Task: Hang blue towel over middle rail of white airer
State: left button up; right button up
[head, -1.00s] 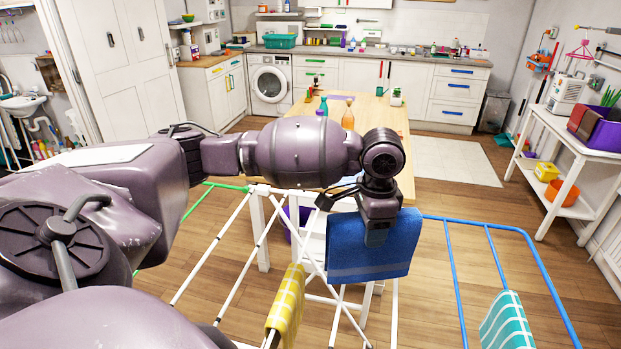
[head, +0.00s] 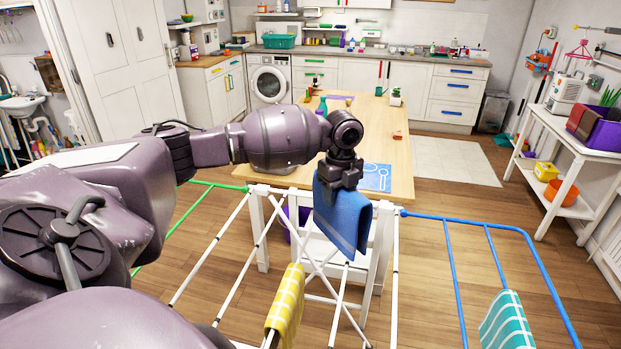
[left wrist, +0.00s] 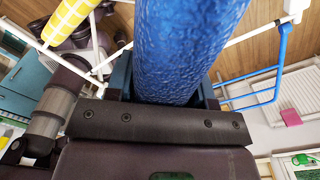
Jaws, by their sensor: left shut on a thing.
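The blue towel (head: 343,215) hangs folded from my left gripper (head: 340,180) in the head view, in front of the wooden table's near edge. My left gripper is shut on its top edge. In the left wrist view the towel (left wrist: 190,45) runs up from between the jaws (left wrist: 160,95) and fills the middle. The white airer (head: 335,275) stands below and in front, with a green wing (head: 203,183) at left and a blue wing (head: 490,222) at right. I cannot tell whether the towel touches a rail. My right gripper is not in view.
A yellow checked cloth (head: 285,305) hangs on the airer's near part, and a teal striped cloth (head: 508,322) hangs on the blue wing. A white chair (head: 375,250) stands behind the airer, against the wooden table (head: 395,150). Open floor lies to the right.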

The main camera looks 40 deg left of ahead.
pick_arm(q)
jog(key=w+a+f+m, duration=0.1)
jog(key=w+a+m, duration=0.1)
jog(key=a+m, duration=0.7)
jog(key=b, duration=0.7)
send_near(310, 231)
jog(key=shift+w+a+f, duration=0.4)
jog(key=shift+w+f, duration=0.05)
jog(key=shift+f+b, duration=0.55)
jog(key=shift+f, duration=0.45)
jog(key=shift+f+b, duration=0.35)
jog(key=shift+f, duration=1.25)
jog(key=shift+f+b, duration=0.45)
jog(key=shift+f, duration=0.9)
jog(key=shift+f+b, duration=0.45)
jog(key=shift+f, duration=0.9)
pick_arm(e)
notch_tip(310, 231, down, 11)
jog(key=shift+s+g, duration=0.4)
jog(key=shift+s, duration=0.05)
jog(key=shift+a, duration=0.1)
pick_arm(q)
jog(key=o, duration=1)
